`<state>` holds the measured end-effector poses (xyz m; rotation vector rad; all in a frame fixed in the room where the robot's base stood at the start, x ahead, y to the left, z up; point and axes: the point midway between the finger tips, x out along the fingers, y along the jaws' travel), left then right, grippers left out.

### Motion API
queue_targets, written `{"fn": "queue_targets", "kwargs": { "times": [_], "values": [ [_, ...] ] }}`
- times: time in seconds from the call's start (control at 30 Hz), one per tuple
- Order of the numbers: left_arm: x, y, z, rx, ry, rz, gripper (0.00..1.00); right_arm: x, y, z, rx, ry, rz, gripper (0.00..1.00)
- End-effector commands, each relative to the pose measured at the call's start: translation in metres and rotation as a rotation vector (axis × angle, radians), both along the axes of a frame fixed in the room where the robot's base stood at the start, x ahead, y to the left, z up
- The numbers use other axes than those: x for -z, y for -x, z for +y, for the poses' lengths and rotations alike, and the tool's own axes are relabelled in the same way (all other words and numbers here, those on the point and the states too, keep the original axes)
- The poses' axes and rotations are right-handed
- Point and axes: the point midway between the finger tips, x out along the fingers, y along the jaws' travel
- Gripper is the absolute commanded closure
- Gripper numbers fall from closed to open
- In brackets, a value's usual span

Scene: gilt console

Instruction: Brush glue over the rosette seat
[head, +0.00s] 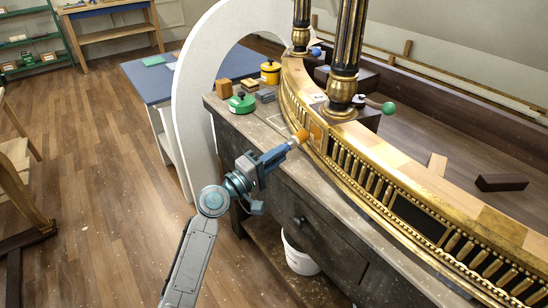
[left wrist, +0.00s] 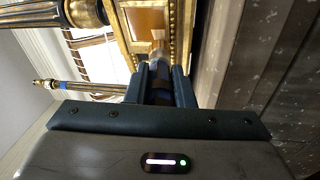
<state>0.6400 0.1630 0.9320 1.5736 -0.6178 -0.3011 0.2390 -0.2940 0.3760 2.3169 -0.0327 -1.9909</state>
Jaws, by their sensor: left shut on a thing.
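My left gripper (head: 275,157) reaches up from below to the front of the gilt console (head: 392,196). It is shut on a brush (head: 299,137) with an orange tip end, which points away from the jaws. The rosette seat (head: 317,132), a plain orange-brown square panel, is in the gilt front just beyond the brush tip. In the left wrist view the brush (left wrist: 158,60) stands out between the fingers, and its tip overlaps the lower edge of the gold-framed seat (left wrist: 147,22). I cannot tell whether the bristles touch it. My right gripper is not in view.
A green-lidded pot (head: 241,102), a yellow pot (head: 270,72) and small wooden blocks (head: 224,88) stand on the bench's left end. Black-and-gold columns (head: 347,50) rise from the console. A clamp with a green knob (head: 388,108) is beside one. A white bucket (head: 299,257) is below.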

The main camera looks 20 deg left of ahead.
Motion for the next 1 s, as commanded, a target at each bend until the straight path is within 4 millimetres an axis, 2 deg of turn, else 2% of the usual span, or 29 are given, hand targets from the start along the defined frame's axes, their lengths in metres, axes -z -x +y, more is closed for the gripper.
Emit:
{"fn": "queue_targets", "kwargs": {
  "times": [0.37,0.77,1.0],
  "values": [
    [0.000,-0.002,-0.005,0.000,0.000,0.000,1.00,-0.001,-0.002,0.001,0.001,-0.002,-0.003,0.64],
    [-0.001,0.022,-0.021,-0.001,0.001,0.001,1.00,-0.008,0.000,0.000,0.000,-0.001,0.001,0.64],
    [0.000,0.023,-0.022,-0.001,0.000,0.000,1.00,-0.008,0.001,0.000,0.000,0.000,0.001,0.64]
  ]
}}
